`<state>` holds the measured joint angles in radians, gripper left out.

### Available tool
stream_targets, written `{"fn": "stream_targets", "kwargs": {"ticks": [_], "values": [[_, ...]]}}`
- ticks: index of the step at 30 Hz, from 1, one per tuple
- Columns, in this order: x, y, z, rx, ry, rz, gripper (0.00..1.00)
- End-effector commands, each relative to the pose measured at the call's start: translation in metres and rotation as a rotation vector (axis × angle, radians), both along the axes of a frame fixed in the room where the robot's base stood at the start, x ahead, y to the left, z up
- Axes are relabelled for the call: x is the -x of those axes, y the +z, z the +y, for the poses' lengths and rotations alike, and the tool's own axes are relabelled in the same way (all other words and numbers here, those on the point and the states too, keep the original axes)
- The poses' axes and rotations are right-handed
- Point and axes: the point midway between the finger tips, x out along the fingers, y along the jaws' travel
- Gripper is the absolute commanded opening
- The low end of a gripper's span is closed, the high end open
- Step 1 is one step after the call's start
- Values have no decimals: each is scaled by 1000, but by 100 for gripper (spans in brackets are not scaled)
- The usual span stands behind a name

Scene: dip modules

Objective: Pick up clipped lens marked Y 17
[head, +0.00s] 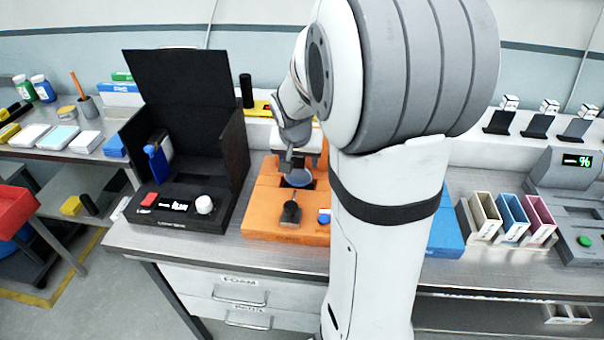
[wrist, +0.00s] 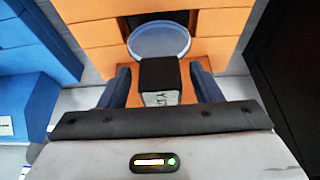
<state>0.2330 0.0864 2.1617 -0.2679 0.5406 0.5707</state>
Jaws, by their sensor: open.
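The clipped lens (wrist: 159,38) is a pale blue round disc with a black clip (wrist: 158,73) at its near end. A white label on the clip shows a Y; the rest is hard to read. In the head view the lens (head: 299,178) is at the orange block (head: 262,210), partly hidden by my wrist. My gripper (wrist: 160,74) is open, with one dark finger on each side of the clip and visible gaps between. It also shows in the head view (head: 291,160), small and partly hidden.
A black open-lidded box (head: 225,150) stands left of the orange block. A blue block (head: 444,235) is to its right, partly behind my arm. Several coloured upright holders (head: 512,215) and a grey device with a green display (head: 570,200) stand farther right.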

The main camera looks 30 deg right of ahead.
Motion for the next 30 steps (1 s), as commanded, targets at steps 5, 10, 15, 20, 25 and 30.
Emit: {"fn": "stream_targets", "kwargs": {"ticks": [5,10,15,20,25,30], "values": [[0,0,0,1,1,-1,57],[0,0,0,1,1,-1,43],[0,0,1,0,2,0,30],[0,0,1,0,2,0,16],[0,0,1,0,2,0,3],[0,0,1,0,3,0,0]]}}
